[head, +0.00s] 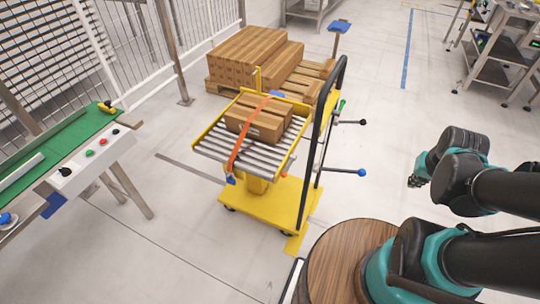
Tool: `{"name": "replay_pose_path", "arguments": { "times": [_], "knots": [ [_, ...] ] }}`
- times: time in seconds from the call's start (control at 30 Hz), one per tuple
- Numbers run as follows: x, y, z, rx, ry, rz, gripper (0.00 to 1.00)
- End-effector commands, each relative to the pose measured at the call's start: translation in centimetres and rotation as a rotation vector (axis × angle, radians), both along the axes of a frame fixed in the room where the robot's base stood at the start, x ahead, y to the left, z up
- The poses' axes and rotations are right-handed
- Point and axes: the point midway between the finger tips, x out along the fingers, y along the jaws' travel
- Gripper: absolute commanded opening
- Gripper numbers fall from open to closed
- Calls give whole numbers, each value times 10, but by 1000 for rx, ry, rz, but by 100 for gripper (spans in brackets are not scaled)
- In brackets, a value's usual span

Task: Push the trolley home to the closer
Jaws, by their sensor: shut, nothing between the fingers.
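The yellow trolley (262,198) stands in the middle of the head view. Its roller top (215,146) carries a brown cardboard box (258,118) with an orange strap (247,141) across it. A black push handle (318,130) rises on the trolley's right side, and a lever with a blue knob (361,173) sticks out to the right. My gripper (414,182) is to the right of the trolley, apart from it and empty. Its fingers are small and dark here, and they are shut. I cannot tell which thing is the closer.
A green-topped bench (62,150) with buttons stands at the left. Stacked boxes on a pallet (250,56) stand behind the trolley, near a wire fence (140,50). Grey shelving (490,60) is at the far right. The floor between trolley and shelving is clear.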

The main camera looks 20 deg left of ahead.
Motion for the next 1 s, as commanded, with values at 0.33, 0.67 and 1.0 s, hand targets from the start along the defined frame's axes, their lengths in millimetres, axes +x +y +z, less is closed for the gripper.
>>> {"name": "replay_pose_path", "arguments": {
  "times": [0.33,0.67,1.0],
  "knots": [
    [3,5,1,25,0,-1,31],
    [70,110,43,553,-6,-24,43],
    [154,188,141,1188,-32,-40,43]
  ]
}}
